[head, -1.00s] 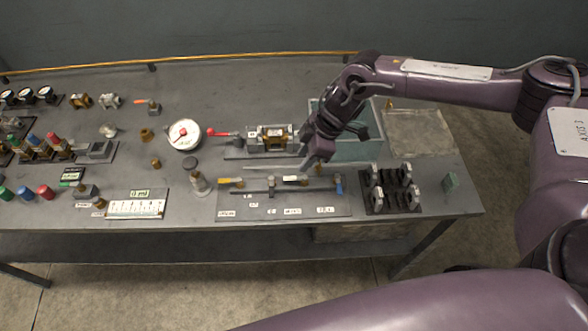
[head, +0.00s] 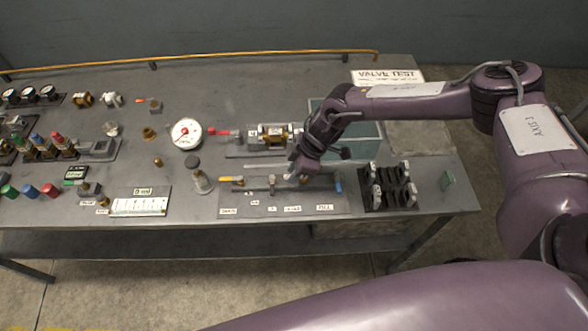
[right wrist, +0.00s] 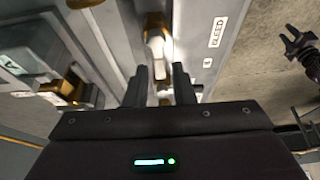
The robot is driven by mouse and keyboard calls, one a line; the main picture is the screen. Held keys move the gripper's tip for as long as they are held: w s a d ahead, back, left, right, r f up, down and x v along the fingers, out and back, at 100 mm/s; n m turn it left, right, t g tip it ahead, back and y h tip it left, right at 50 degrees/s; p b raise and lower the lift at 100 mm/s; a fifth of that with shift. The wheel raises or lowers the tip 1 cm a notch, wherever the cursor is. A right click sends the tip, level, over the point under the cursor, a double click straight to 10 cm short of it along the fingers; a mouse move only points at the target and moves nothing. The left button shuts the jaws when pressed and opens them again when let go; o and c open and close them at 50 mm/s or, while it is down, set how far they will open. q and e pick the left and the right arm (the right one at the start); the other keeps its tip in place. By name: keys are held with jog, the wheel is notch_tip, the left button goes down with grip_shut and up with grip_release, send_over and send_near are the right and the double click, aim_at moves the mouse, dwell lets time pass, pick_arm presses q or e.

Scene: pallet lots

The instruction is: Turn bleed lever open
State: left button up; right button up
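The valve board (head: 300,208) lies near the bench's front edge, with a yellow-ended lever (head: 228,179) at its left and a blue-ended one (head: 338,186) at its right. My right gripper (head: 295,176) is low over the board between them. In the right wrist view its fingers (right wrist: 160,82) are open, pointing at a pale lever on a brass fitting (right wrist: 156,35). The lever lies in line with the gap; I cannot tell whether they touch it. A BLEED label (right wrist: 217,31) is beside it. A dark pronged part (right wrist: 300,48), apparently my left gripper, shows at the right.
A red-handled valve assembly (head: 270,137) and a teal tray (head: 360,142) stand just behind the board. A dark rack with pale levers (head: 390,187) is close on the right.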

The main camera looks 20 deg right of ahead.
grip_shut()
